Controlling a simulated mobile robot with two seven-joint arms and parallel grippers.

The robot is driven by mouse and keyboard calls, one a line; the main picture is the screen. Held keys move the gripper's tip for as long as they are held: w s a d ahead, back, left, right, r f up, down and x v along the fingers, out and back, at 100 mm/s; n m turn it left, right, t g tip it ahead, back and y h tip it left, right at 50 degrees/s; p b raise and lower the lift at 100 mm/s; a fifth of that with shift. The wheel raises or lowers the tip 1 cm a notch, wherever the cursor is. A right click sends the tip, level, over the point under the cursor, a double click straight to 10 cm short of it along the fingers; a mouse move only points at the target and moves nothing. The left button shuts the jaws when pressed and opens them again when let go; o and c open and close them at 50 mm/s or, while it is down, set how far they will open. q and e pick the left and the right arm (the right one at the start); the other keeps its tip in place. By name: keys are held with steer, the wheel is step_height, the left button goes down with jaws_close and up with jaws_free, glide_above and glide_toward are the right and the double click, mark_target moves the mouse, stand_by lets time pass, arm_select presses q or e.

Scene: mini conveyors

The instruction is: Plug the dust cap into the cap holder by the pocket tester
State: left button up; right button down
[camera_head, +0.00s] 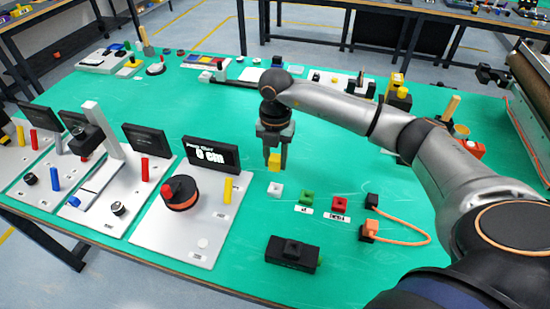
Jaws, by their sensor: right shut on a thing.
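My right gripper (274,159) points down over the middle of the green table, shut on a small yellow block (274,163) that looks like the dust cap. The fingers hide part of it. A row of small blocks lies in front of the gripper: white (276,190), green (306,198) and red (339,204). The green and red ones have printed labels. I cannot tell which piece is the cap holder. My left gripper is out of view.
Grey panels with black displays (211,154), a red-topped dial (180,192) and colored pegs fill the left. More small items line the table's back. My right arm covers the right side.

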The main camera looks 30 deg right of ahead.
mark_target(276, 157)
steer(key=shift+f+b, duration=1.95)
steer(key=shift+f, duration=1)
steer(key=shift+f+b, duration=0.75)
steer(key=shift+f, duration=0.6)
steer(key=shift+c, duration=2.2)
jaws_free()
steer(key=shift+r, duration=0.15)
step_height(276, 157, up, 12)
steer(key=shift+r, duration=0.15)
